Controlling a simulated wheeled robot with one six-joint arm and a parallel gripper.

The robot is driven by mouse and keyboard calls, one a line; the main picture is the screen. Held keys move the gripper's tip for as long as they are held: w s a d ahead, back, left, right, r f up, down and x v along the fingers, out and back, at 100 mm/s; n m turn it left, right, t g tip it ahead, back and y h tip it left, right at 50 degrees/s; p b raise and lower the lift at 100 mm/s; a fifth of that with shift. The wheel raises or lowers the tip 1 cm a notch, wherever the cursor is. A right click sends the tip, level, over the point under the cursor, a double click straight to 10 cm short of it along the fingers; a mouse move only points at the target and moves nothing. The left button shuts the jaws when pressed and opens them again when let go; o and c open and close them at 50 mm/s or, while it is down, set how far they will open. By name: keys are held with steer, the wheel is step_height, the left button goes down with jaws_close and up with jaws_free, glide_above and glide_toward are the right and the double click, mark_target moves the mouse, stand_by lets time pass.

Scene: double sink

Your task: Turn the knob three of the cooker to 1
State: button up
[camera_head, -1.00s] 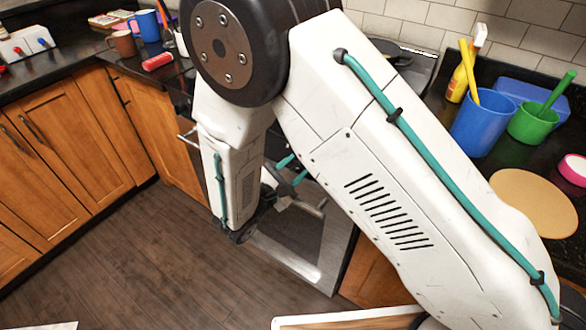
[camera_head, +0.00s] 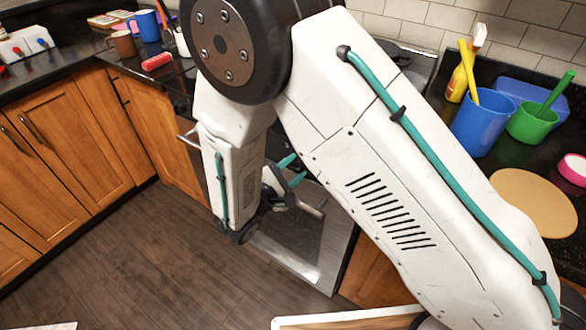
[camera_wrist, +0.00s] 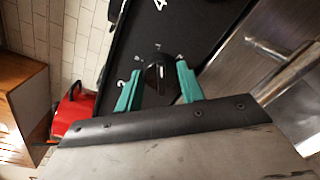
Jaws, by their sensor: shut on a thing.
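The cooker shows in the head view as a steel and dark glass front (camera_head: 300,236) below my arm, with its knobs hidden there. In the wrist view its black control panel (camera_wrist: 200,28) runs across the top. A black round knob (camera_wrist: 158,78) sits on it, with small white marks around it. A white "4" is printed further along the panel. My gripper (camera_wrist: 158,70) has its two teal fingers on either side of this knob and is shut on it. The exact pointer setting is too small to read. My arm covers much of the cooker in the head view.
A steel oven handle (camera_wrist: 285,70) is close to the right of my gripper in the wrist view. A red pot (camera_wrist: 72,110) is at the left. A blue container (camera_head: 483,122) and green cup (camera_head: 532,122) stand on the right counter.

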steer(key=o, duration=1)
steer(key=shift+c, duration=0.2)
steer(key=shift+s+a, duration=0.1)
steer(key=shift+a, duration=0.05)
steer(key=v, duration=0.7)
steer(key=shift+s+a, duration=0.2)
